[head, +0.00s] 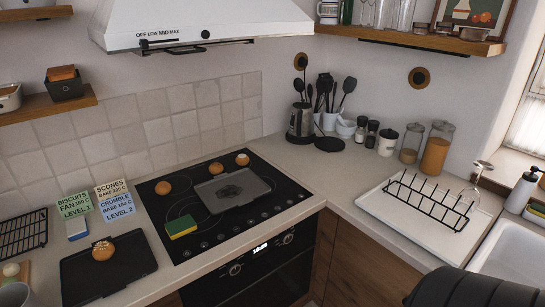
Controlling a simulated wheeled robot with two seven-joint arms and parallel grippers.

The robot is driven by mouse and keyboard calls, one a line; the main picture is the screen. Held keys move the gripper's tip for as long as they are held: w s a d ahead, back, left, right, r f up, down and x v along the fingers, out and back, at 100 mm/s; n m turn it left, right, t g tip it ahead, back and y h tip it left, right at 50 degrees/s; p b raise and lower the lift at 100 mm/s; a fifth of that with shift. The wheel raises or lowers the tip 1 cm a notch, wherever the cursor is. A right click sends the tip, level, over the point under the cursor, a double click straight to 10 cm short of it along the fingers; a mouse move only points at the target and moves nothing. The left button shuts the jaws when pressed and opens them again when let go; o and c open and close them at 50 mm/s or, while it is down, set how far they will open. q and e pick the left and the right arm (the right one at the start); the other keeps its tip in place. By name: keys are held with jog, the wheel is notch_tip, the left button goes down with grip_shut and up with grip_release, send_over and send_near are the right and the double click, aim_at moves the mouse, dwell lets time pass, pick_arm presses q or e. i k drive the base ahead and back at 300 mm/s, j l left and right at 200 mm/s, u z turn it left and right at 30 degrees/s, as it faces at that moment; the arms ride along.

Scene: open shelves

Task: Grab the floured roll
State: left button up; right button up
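A round golden-brown roll (103,250) with white specks on its top, looking like flour, sits on a black tray (84,284) on the counter at the lower left. Three more brown rolls are on the black cooktop: a plain one (163,188) at the left, one (216,168) behind the grey pan, and one (242,160) with a pale patch on top at the back. Neither of my grippers shows in the head view.
Left of the cooktop (271,206) stand several recipe cards (115,199). A green-and-yellow sponge (181,226) and a grey pan (264,189) lie on the cooktop. A wire rack (22,234) is at far left. The range hood (210,18) hangs above.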

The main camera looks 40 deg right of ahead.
aim_at(242, 159)
jog(key=z, duration=1.05)
